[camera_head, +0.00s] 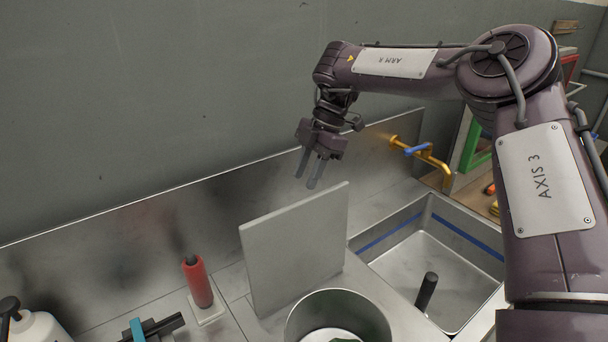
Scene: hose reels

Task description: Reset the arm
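My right arm reaches in from the right side of the head view, raised and bent at its elbow. My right gripper (312,170) points down, with its two grey fingers apart and nothing between them. It hangs above and behind the top edge of an upright grey panel (294,250), near the metal backsplash. I cannot tell whether the fingers touch the panel; they look clear of it. My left gripper and arm are not in view.
A metal sink (450,270) with a dark upright rod (426,292) lies right of the panel, below a yellow tap (434,165) with a blue handle. A round metal pot (338,305) stands in front. A red cylinder (197,282) stands left; a white bottle (38,328) is at lower left.

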